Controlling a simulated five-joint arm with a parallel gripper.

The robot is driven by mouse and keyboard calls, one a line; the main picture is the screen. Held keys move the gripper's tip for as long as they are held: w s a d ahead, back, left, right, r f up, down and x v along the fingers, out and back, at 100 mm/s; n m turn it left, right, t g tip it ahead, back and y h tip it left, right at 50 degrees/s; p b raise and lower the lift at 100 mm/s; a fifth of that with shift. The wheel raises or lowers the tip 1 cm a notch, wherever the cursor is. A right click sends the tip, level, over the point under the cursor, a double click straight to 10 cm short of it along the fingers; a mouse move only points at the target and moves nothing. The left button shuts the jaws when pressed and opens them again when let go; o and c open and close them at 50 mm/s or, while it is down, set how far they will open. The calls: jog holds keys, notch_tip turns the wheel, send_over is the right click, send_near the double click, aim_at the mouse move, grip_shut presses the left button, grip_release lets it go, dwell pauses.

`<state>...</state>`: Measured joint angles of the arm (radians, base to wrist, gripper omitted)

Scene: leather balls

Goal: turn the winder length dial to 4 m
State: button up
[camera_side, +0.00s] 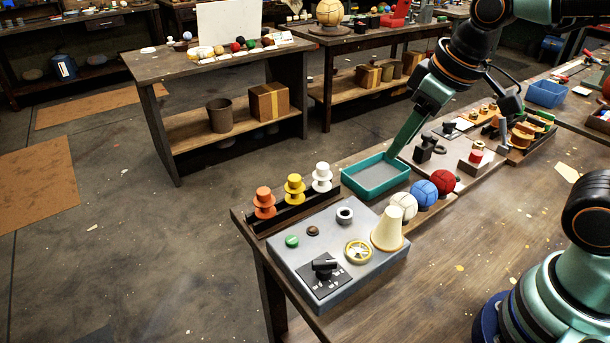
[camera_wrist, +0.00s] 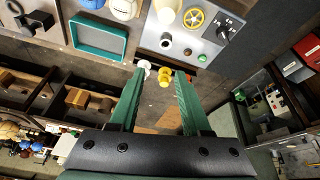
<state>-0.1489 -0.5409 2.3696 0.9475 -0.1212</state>
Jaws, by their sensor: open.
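The winder is a grey box (camera_side: 292,240) at the near left end of the bench. Its length dial is a black knob (camera_side: 324,267) on a dark square plate with small white marks, at the box's front corner. The dial also shows at the upper right of the wrist view (camera_wrist: 223,32). My gripper (camera_side: 392,155) is open and empty, above and behind the teal tray, well away from the dial. In the wrist view its two green fingers (camera_wrist: 160,72) stand apart.
The box also carries a cream cone (camera_side: 389,230), a yellow handwheel (camera_side: 358,251), a green button (camera_side: 292,241) and a grey ring (camera_side: 345,215). Orange, yellow and white spools (camera_side: 295,188) stand behind it. Balls (camera_side: 424,193) and the teal tray (camera_side: 350,181) lie beyond.

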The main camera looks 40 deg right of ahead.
jog(key=a+f+n+g, duration=0.3)
jog(key=a+n, duration=0.2)
jog(key=a, duration=0.4)
jog(key=n+g, duration=0.1)
jog(key=n, duration=0.3)
send_near(325, 261)
jog(key=shift+h, duration=0.3)
jog(key=f, duration=0.8)
jog(key=shift+w+a+f, duration=0.1)
jog(key=shift+a+f, duration=0.15)
jog(key=shift+a, duration=0.05)
jog(key=shift+c, duration=0.3)
grip_shut()
